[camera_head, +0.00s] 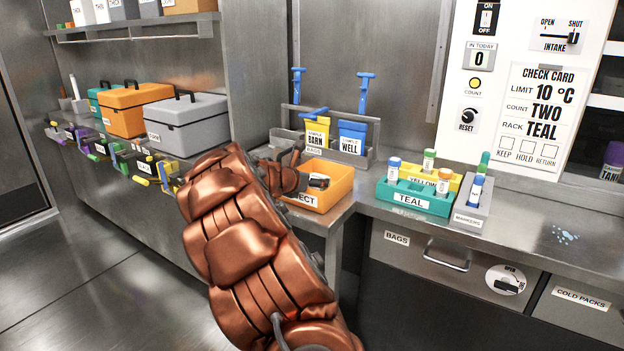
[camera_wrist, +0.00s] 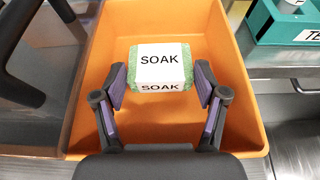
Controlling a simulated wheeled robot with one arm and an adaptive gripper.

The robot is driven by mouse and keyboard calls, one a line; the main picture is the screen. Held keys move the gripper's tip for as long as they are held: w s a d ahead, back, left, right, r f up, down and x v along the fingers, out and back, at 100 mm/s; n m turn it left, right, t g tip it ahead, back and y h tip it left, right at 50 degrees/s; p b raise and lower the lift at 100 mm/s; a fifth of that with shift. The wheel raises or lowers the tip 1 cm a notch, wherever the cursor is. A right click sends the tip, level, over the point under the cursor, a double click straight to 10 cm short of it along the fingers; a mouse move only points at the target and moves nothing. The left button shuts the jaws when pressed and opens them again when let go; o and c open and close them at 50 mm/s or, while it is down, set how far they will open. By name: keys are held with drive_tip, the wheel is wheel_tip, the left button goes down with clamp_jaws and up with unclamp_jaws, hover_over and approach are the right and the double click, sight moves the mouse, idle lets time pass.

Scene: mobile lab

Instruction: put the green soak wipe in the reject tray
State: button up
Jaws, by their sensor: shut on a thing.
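The green soak wipe (camera_wrist: 160,68) is a small green block with a white band reading SOAK. In the wrist view my gripper (camera_wrist: 160,80) is shut on it, one finger at each end. The wipe is over the orange reject tray (camera_wrist: 243,110), within its walls as seen from above. I cannot tell whether it touches the tray floor. In the head view the tray (camera_head: 335,193) stands on the counter's left end, its label partly covered by my arm. My gripper (camera_head: 318,181) is at the tray there, and the wipe is hardly visible.
A teal rack (camera_head: 408,199) with several capped vials stands right of the tray. A holder behind has yellow BARN (camera_head: 317,133) and blue WELL (camera_head: 352,138) packs. Cases (camera_head: 187,122) line the left bench. The counter at far right (camera_head: 560,215) is mostly clear.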

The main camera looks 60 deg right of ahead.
drive_tip(key=o, duration=0.9)
drive_tip(key=shift+o, duration=0.2)
drive_tip(key=shift+r, duration=0.3)
drive_tip(key=p+v, duration=0.1)
drive_tip(key=v, duration=1.1)
drive_tip(key=shift+r+p, duration=0.3)
drive_tip(key=shift+p, duration=0.1)
drive_tip(key=shift+s, duration=0.1)
